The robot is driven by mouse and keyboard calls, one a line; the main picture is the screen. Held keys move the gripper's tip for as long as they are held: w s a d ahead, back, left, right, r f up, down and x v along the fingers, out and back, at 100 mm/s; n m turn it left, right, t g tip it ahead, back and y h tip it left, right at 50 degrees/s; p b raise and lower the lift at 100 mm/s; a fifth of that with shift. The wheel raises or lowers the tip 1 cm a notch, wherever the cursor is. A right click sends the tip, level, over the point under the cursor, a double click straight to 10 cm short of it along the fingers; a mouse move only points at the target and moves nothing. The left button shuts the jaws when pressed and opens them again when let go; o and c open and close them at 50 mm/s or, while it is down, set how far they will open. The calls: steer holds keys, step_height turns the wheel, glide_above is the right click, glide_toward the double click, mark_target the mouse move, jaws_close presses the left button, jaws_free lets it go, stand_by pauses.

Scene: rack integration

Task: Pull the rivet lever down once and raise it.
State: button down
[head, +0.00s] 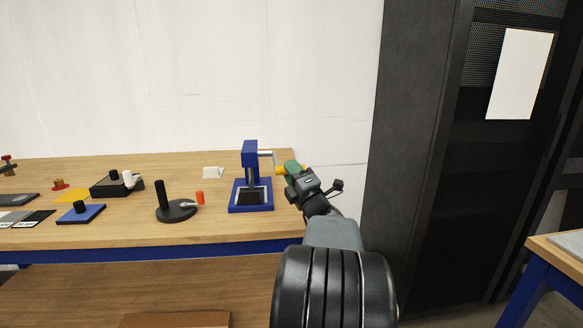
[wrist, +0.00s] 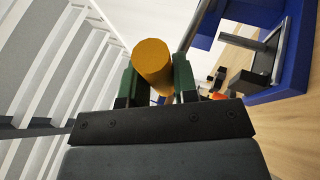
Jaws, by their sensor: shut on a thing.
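The blue rivet press (head: 250,165) stands upright near the right end of the bench, with a dark square plate in its base. A grey lever rod (head: 265,153) comes out to the right from its top, roughly level. My gripper (head: 287,169) is at the lever's yellow handle (head: 280,170), right of the press. In the wrist view the yellow handle (wrist: 152,66) lies between the green fingers of my gripper (wrist: 154,85), which is shut on it. The blue press base (wrist: 290,70) shows at the right there. The far end of the handle is hidden by my gripper.
A black stand with an orange-tipped arm (head: 177,210) stands left of the press. Further left are a blue plate with a black knob (head: 81,213) and a black box (head: 112,187). A dark rack cabinet (head: 420,150) rises to the right of my arm.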

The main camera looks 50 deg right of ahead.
steer(key=shift+d+f, duration=0.1)
steer(key=shift+f, duration=0.6)
steer(key=c, duration=1.1)
jaws_free()
steer(key=shift+w+d, duration=0.1)
steer(key=shift+w, duration=0.15)
steer(key=shift+o, duration=1.1)
steer(key=v, duration=1.3)
steer(key=shift+s, duration=0.4)
